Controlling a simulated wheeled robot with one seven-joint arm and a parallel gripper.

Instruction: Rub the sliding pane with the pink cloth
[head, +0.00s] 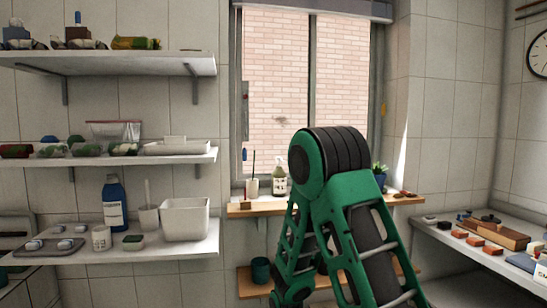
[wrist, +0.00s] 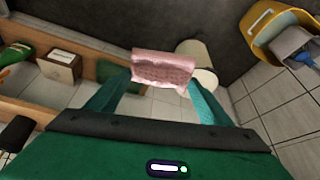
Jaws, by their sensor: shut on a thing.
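My gripper (wrist: 158,90) shows in the wrist view, its two green fingers closed on the pink cloth (wrist: 163,68). The cloth is folded and hangs between the fingertips, over a dark surface and a wooden ledge. In the head view my green arm stands in front of the window, and the gripper and cloth are hidden behind it. The sliding pane (head: 275,75) is in the window at the centre, with a brick wall behind the glass. A faint grey smudge (head: 279,119) shows on it, left of my arm.
A wooden sill shelf (head: 240,209) under the window holds a spray bottle (head: 280,178), a cup (head: 252,187) and a potted plant (head: 380,175). Loaded shelves (head: 150,63) stand at left, a counter with blocks (head: 480,240) at right. A yellow bucket (wrist: 262,25) shows in the wrist view.

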